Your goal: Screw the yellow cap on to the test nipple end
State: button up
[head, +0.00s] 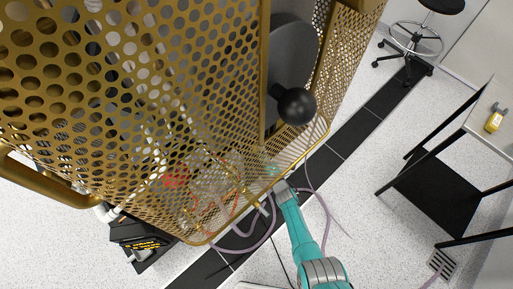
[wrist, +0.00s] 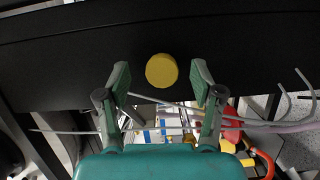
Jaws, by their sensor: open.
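The yellow cap (wrist: 161,70) shows as a round yellow disc in the wrist view, against a black surface. It lies between and slightly beyond the fingertips of my gripper (wrist: 160,78). My gripper is open, one finger on each side of the cap, with a gap showing on both sides. In the head view my teal arm (head: 300,230) reaches down to the lower edge of the perforated brass cage, and the gripper end is partly hidden by the mesh there. I cannot make out the test nipple end in either view.
The perforated brass cage (head: 120,90) fills the upper left, with a black ball knob (head: 296,105) on its side. Pink hoses (head: 240,245) hang near my arm. A table (head: 490,120) with a yellow device (head: 494,119) stands at right, a stool (head: 412,38) behind.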

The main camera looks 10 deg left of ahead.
jog(key=shift+m, duration=0.6)
jog(key=shift+w+a, duration=0.75)
jog(key=shift+a, duration=0.15)
grip_shut()
